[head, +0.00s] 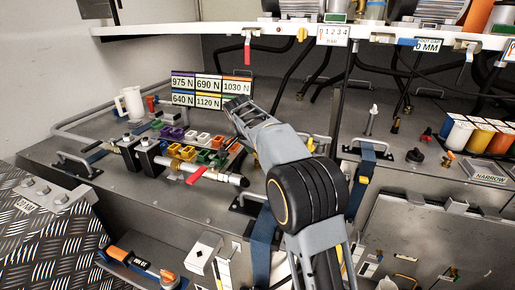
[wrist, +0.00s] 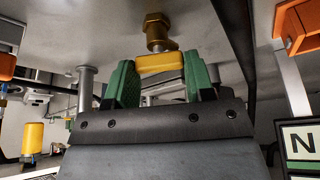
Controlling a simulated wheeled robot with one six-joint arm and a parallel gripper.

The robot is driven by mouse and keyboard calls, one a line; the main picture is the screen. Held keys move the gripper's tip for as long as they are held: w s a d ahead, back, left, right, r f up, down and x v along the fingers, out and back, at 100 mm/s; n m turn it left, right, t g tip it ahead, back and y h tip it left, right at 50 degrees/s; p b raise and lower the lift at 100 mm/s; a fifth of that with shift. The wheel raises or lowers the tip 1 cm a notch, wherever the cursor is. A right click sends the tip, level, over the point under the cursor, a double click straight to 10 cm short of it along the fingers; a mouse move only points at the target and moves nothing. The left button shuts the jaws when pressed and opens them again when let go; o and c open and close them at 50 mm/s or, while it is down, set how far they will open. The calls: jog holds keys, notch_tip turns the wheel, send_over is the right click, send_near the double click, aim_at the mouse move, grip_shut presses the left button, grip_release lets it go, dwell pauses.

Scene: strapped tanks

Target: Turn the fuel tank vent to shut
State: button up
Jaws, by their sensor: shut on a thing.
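In the wrist view, a yellow vent handle (wrist: 160,62) sits crosswise on a brass fitting (wrist: 157,30) that joins a grey surface at the top. My gripper (wrist: 161,76) has its two green-padded fingers on either side of the yellow handle, shut on its ends. In the head view my gripper (head: 236,108) is at the far end of my arm, by the board of force labels. The fingertips and the vent handle are hidden there. I cannot read any open or shut marking for the vent.
The label board (head: 211,90) stands close to my gripper. Coloured blocks (head: 190,145) and a red-handled valve pipe (head: 205,172) lie left of my arm. A white shelf (head: 200,29) runs above. In the wrist view, an orange part (wrist: 298,27) is at upper right.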

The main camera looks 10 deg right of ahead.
jog(key=m, duration=0.1)
jog(key=m+p, duration=0.1)
jog(key=m+g+p, duration=0.1)
jog(key=shift+w+r+m+h, duration=0.1)
jog(key=shift+r+m+h, duration=0.2)
jog(key=shift+m, duration=0.1)
jog(key=m+g+p, duration=0.1)
jog(key=m+p, duration=0.1)
jog(key=m, duration=0.1)
jog(key=shift+f+m+g, duration=0.1)
jog(key=shift+m+g, duration=0.2)
jog(key=shift+g, duration=0.1)
jog(key=shift+f+m+g+y+p, duration=0.1)
jog(key=shift+m+g+y+p, duration=0.3)
jog(key=shift+m, duration=0.8)
jog(key=shift+m+g+y+p, duration=0.1)
jog(key=shift+m+g+p, duration=0.45)
jog(key=shift+m, duration=0.65)
jog(key=o, duration=0.9)
